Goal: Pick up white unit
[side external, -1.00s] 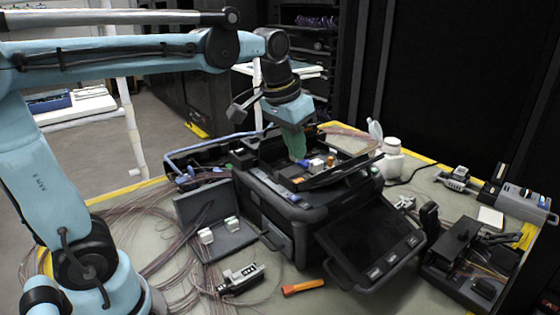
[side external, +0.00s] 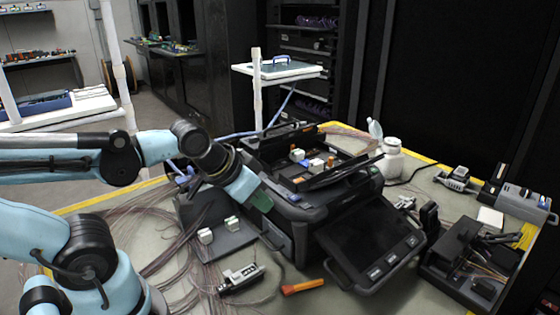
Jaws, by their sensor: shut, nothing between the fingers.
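Two small white units stand on a dark grey plate (side external: 233,242) left of the black splicer (side external: 345,218). One white unit (side external: 205,236) is at the left, and the other white unit (side external: 232,223) is a little to its right and behind. More small white blocks (side external: 297,155) sit in the splicer's open top. I cannot tell which one the task means. My gripper (side external: 263,203), with green fingers, is shut and empty. In the picture it is up and right of the units, in front of the splicer's left side, apart from them.
The splicer's screen panel (side external: 374,243) tilts out at the front. An orange tool (side external: 302,287) and a grey-white device (side external: 241,278) lie in front. Loose fibres spread on the left. A white bottle (side external: 391,158) stands behind. A black device (side external: 467,262) is at the right.

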